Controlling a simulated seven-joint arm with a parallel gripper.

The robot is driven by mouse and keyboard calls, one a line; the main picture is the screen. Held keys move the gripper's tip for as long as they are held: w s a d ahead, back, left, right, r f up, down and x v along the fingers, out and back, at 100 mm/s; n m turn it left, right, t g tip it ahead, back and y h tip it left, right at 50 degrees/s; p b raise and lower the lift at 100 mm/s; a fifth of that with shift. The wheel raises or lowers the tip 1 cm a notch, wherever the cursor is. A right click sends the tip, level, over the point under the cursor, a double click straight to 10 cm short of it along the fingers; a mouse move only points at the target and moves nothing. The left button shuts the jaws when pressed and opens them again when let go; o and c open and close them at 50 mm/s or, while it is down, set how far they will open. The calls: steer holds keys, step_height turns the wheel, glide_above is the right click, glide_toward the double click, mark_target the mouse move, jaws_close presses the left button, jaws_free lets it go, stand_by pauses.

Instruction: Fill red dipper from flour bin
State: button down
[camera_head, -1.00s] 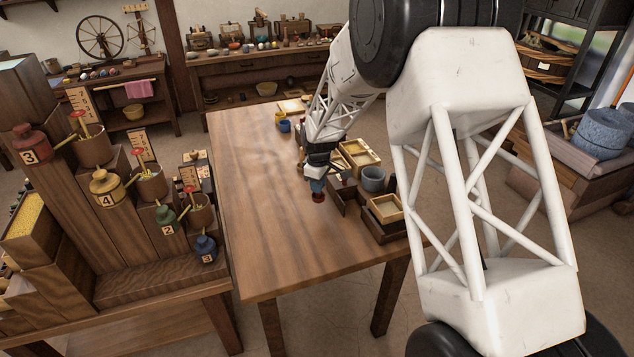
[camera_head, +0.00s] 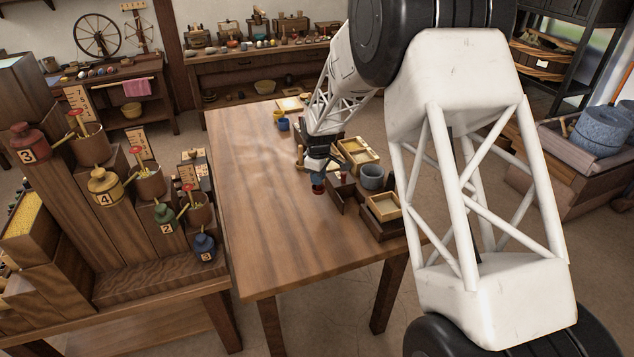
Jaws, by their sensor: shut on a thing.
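My gripper (camera_head: 318,177) is over the middle right of the wooden table (camera_head: 265,230). It is shut on the red dipper (camera_head: 318,188), a small dark red cup below the fingers. What the dipper holds cannot be seen. Open wooden boxes with pale insides stand to the right of my gripper. One box (camera_head: 386,219) is nearer the table's right edge, and another box (camera_head: 371,158) is farther back. I cannot tell which is the flour bin. The dipper is left of both and apart from them.
A grey-blue pot (camera_head: 372,177) stands between the boxes. A stepped stand with numbered jars (camera_head: 104,187) is at the left. The table's left and front are clear.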

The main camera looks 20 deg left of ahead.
steer(key=w+r, duration=0.2)
steer(key=w, duration=0.6)
steer(key=w+a+r+t, duration=0.1)
steer(key=w+r, duration=0.1)
steer(key=w, duration=0.7)
steer(key=shift+w+r, duration=0.15)
steer(key=shift+r, duration=0.25)
steer(key=shift+f, duration=0.25)
steer(key=shift+f, duration=3.95)
steer(key=shift+r, duration=0.1)
step_height(320, 180, up, 8)
